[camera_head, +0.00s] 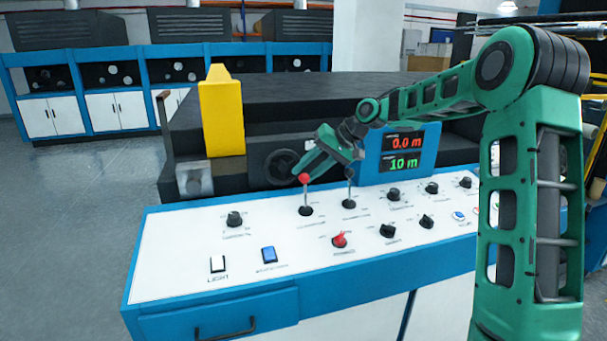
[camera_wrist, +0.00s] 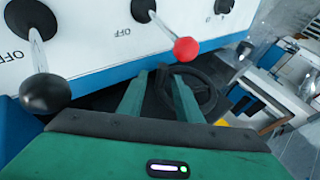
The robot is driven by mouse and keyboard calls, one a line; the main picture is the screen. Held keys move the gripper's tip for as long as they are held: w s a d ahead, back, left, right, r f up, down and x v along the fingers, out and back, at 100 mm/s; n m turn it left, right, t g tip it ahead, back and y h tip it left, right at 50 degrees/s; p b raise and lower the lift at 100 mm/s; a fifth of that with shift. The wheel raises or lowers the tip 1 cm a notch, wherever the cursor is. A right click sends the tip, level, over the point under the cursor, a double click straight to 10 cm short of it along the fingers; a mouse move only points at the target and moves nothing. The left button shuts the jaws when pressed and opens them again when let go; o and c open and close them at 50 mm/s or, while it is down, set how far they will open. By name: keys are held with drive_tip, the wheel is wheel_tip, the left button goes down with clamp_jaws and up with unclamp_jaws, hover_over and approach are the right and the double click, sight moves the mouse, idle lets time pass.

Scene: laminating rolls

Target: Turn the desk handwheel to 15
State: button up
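The desk handwheel (camera_head: 281,166) is a dark spoked wheel on the dark machine front behind the white control desk. It also shows beyond my fingers in the wrist view (camera_wrist: 207,88). My gripper (camera_head: 303,173) is at the right side of the wheel, above the desk's back edge. In the wrist view its two green fingers (camera_wrist: 159,80) stand apart, with dark parts between and behind them. I cannot tell if they touch the wheel. The display (camera_head: 402,150) reads 0.0 m in red and 10 m in green.
A red-knobbed lever (camera_head: 305,192) and a black-knobbed lever (camera_head: 349,190) rise from the desk (camera_head: 180,265) close below my gripper. Several black knobs and a red switch (camera_head: 340,240) sit nearer. A yellow post (camera_head: 222,115) stands left of the wheel.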

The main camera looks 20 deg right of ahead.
drive_tip(key=v, duration=1)
drive_tip(key=shift+d+r, duration=0.25)
drive_tip(key=shift+r, duration=0.05)
